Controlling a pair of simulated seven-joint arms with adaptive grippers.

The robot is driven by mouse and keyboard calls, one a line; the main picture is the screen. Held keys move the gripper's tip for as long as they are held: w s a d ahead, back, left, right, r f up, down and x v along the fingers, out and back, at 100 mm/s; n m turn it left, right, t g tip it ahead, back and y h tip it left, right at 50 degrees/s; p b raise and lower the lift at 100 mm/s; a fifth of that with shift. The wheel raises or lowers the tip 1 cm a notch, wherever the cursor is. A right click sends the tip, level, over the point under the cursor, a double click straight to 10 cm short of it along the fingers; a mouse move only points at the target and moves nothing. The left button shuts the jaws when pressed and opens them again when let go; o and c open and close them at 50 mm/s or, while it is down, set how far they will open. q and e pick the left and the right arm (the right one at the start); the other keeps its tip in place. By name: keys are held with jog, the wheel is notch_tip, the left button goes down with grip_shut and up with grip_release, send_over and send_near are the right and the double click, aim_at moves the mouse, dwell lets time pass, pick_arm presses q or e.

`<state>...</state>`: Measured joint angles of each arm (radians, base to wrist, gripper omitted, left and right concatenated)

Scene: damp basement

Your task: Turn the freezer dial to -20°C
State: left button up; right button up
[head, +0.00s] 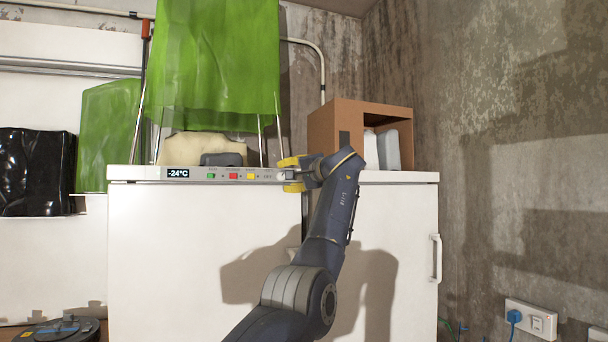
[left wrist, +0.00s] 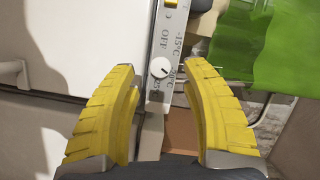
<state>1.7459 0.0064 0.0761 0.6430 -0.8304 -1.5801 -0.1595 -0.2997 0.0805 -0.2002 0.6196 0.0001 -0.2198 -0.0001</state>
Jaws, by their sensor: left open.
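The freezer (head: 190,250) is a white chest with a grey control strip along its top front edge. A small display (head: 177,173) on the strip reads -24°C. The white round dial (left wrist: 160,67) is at the strip's end in the left wrist view, with OFF, -15°C and partly hidden further temperature marks around it. A short dark mark shows on the dial's face. My left gripper (head: 288,175) is at the strip's right end. Its yellow fingers are open, one on each side of the dial's line in the left wrist view (left wrist: 160,115), with no contact visible. My right gripper is not in view.
Red, green and yellow buttons (head: 233,176) sit on the strip beside the display. A brown open box (head: 345,118) with pale containers stands on the lid at right. A door handle (head: 436,258) sticks out at right.

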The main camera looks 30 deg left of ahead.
pick_arm(q)
jog(key=v, duration=0.8)
jog(key=shift+d, duration=0.25)
jog(key=shift+s, duration=0.1)
